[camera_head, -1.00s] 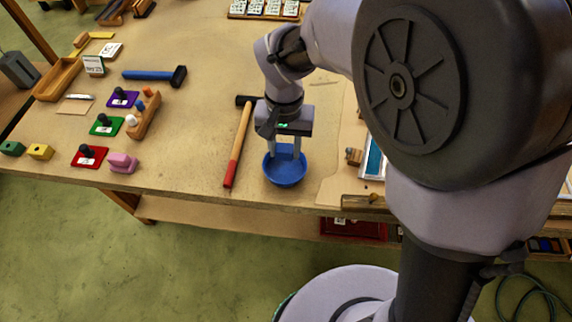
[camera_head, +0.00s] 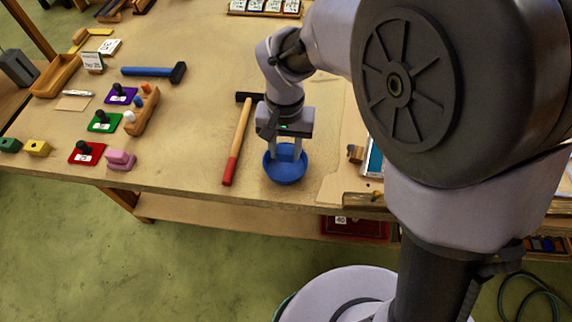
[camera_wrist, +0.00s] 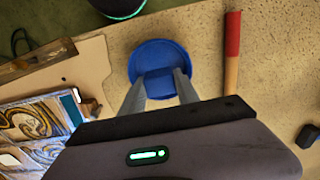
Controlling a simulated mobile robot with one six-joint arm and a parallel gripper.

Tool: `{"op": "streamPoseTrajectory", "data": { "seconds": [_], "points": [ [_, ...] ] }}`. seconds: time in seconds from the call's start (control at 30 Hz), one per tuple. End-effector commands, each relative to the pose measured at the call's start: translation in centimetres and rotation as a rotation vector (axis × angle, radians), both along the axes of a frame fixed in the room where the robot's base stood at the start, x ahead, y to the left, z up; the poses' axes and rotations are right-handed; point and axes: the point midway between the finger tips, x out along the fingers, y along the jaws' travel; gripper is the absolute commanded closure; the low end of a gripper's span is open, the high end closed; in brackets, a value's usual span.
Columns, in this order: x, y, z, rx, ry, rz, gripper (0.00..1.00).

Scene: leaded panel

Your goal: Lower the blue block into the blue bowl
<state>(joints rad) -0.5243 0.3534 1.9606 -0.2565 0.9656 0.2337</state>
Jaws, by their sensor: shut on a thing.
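The blue bowl (camera_head: 285,176) stands on the table near its front edge, and it also shows in the wrist view (camera_wrist: 147,54). My gripper (camera_head: 286,152) points down over the bowl. It is shut on the blue block (camera_head: 285,152), which shows between the two fingers in the wrist view (camera_wrist: 159,84). The block overlaps the bowl's inside in both views, with the rim around it. Whether the block touches the bowl's bottom, I cannot tell.
A hammer with a red-ended handle (camera_head: 236,150) lies just left of the bowl. A framed panel (camera_wrist: 35,128) lies on the other side. Colored blocks and plates, such as the green plate (camera_head: 104,122), lie at the left. The table's front edge is close to the bowl.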

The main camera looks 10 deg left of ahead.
Motion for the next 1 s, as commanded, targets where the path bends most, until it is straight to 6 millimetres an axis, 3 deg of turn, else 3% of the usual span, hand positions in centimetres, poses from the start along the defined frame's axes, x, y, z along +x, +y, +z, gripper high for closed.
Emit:
{"op": "streamPoseTrajectory", "data": {
  "seconds": [1.0],
  "points": [
    [0.0, 0.0, -1.6, 0.0, 0.0, 0.0, 1.0]
  ]
}}
